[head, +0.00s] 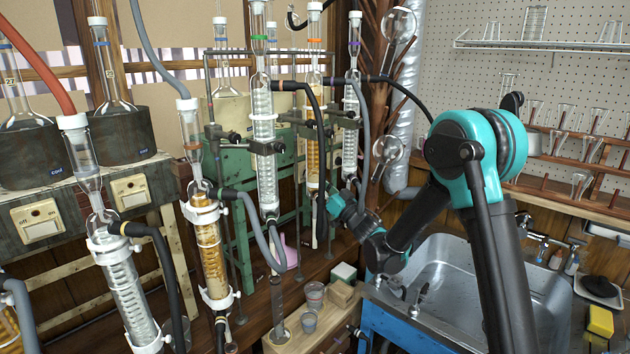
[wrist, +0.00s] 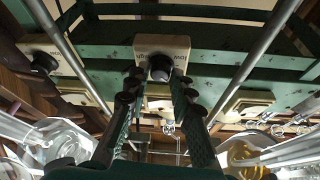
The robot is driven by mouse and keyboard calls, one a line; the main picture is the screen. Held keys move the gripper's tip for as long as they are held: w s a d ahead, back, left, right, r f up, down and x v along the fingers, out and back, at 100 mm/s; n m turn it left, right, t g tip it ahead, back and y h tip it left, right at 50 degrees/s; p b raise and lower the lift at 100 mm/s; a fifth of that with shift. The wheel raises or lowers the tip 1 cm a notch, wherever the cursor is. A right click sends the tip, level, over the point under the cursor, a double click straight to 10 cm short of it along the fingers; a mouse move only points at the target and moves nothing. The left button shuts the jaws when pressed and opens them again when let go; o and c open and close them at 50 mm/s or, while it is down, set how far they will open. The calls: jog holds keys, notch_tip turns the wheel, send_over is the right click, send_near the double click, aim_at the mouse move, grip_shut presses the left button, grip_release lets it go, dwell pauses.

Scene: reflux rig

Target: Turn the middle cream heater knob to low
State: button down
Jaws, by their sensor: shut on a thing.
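The middle cream heater plate (wrist: 150,45) is on a green rail, straight ahead in the wrist view. Its black knob (wrist: 160,66) faces me, with small lettering on the plate on both sides, too small to read surely. My gripper (wrist: 159,78) has one finger on each side of this knob and is shut on it. The knob's pointer mark cannot be made out. In the head view my teal gripper (head: 342,208) reaches in behind the glass condensers, and its fingertips and the knob are hidden.
Another cream plate (wrist: 62,62) with a black knob (wrist: 45,62) is to the left in the wrist view; a further cream box (wrist: 243,104) is to the right. Glass condensers (head: 264,150) and hoses stand close to my arm. A metal sink (head: 455,275) is at right.

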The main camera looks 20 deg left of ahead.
jog(key=n+g, duration=0.1)
jog(key=n, duration=0.2)
jog(key=n+g+y, duration=0.1)
jog(key=n+g, duration=0.1)
jog(key=n, duration=0.2)
jog(key=shift+w, duration=0.15)
jog(key=c, duration=1.3)
grip_release()
jog(key=shift+d, duration=0.1)
jog(key=v, duration=1.2)
jog(key=shift+w+f, duration=0.15)
